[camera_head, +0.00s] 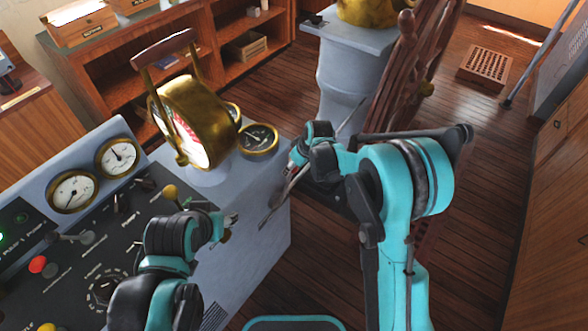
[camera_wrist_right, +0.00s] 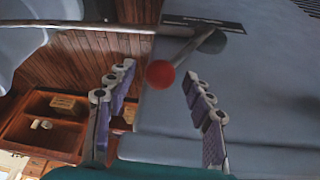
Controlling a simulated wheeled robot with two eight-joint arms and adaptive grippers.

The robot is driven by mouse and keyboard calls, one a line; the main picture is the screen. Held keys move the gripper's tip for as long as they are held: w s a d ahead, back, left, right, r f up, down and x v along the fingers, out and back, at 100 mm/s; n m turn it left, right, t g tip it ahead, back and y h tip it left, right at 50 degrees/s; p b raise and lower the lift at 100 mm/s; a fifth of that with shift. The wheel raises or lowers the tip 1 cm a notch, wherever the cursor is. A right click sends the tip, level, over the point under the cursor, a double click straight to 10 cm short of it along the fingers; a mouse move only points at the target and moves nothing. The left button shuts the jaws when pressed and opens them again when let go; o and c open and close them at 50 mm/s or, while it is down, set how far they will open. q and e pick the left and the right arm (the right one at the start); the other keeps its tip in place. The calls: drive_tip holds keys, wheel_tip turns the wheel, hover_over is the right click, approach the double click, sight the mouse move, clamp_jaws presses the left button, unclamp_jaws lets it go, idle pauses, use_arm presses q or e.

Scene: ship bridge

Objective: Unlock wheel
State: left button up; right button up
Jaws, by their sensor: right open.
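The wooden ship's wheel (camera_head: 405,75) stands behind my right arm in the head view, seen nearly edge-on and partly covered. In the right wrist view a red ball knob (camera_wrist_right: 160,74) on a lever, with its grey pivot (camera_wrist_right: 212,41) next to a dark label plate (camera_wrist_right: 205,23), appears in the gap between the fingers. My right gripper (camera_wrist_right: 157,108) is open around the line to the knob; I cannot tell whether a finger touches it. In the head view the right gripper (camera_head: 280,185) is by the console's right end. My left gripper (camera_head: 231,224) is over the console; its fingers are too small to judge.
The grey console carries a brass telegraph (camera_head: 195,115), gauges (camera_head: 73,190), and a yellow-knobbed lever (camera_head: 170,192) close to my left arm. A grey pedestal (camera_head: 345,75) stands by the wheel. Wooden shelves (camera_head: 215,60) line the back. The floor at right is mostly clear.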

drive_tip(key=shift+w+a+f, duration=0.1)
drive_tip(key=shift+w+f, duration=0.05)
drive_tip(key=shift+f, duration=0.3)
clamp_jaws()
